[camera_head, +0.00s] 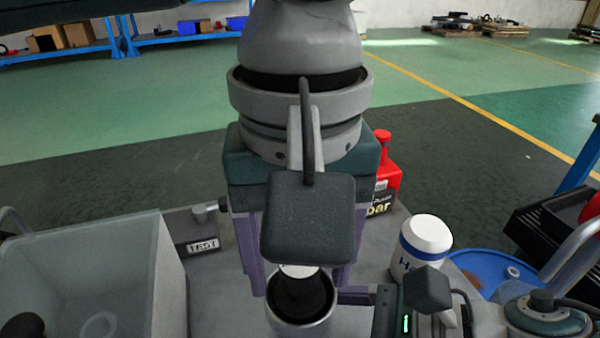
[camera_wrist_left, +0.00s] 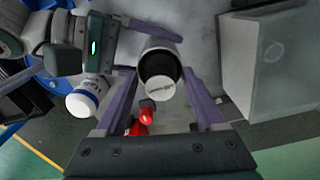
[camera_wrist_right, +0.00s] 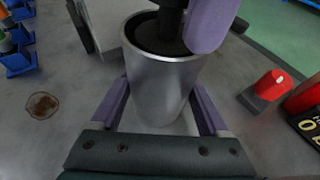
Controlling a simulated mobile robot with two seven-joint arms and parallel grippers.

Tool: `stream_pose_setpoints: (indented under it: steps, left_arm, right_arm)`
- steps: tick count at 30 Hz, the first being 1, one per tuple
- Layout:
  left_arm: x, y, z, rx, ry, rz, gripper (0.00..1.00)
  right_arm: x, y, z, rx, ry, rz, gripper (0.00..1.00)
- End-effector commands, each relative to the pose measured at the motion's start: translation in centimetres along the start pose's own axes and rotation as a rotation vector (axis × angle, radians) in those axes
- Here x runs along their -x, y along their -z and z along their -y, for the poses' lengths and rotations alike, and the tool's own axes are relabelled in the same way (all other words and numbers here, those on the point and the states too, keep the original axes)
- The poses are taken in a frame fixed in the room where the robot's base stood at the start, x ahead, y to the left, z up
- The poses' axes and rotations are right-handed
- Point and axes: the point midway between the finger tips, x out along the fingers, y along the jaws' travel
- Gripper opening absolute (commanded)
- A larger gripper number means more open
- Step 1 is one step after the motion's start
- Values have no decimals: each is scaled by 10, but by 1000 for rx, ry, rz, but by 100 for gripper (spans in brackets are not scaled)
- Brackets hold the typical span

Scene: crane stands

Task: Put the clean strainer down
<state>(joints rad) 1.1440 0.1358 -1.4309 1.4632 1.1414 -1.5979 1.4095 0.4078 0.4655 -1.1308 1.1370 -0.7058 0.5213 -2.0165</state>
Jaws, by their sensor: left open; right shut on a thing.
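A metallic grey cylinder with a dark inside (camera_head: 301,318) stands upright at the bottom centre of the head view. It also shows in the left wrist view (camera_wrist_left: 160,64) and the right wrist view (camera_wrist_right: 160,90). A pale disc (camera_wrist_left: 161,87) shows in its mouth. I cannot tell whether the cylinder or the dark part inside is the strainer. My left gripper (camera_head: 299,276) is open above the cylinder, its purple fingers on either side of the mouth. My right gripper (camera_wrist_right: 160,112) is shut on the cylinder's side; only part of it shows in the head view.
A grey open bin (camera_head: 172,285) stands at the left. A white bottle (camera_head: 427,238) and a blue round-topped container (camera_head: 487,268) are at the right. A red bottle (camera_head: 388,172) is partly behind my left gripper. Some grey surface around the cylinder is bare.

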Motion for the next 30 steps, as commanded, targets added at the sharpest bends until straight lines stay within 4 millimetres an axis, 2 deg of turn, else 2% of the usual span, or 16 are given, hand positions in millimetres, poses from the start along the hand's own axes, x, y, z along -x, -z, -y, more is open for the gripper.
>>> stream_pose_setpoints:
  steps: [7, 21, 25, 30]
  left_arm:
    - [9, 0, 0, 0, -2, -1, 71]
    - [104, 0, -1, -2, -2, -2, 71]
    - [118, 0, 0, 0, 0, -1, 71]
    - [124, 0, 0, 0, 0, 0, 71]
  right_arm:
    - [0, 0, 0, 0, 0, 1, 6]
    - [0, 0, 0, 0, 0, 1, 6]
    - [0, 0, 0, 0, 0, 1, 6]
    - [0, 0, 0, 0, 0, 1, 6]
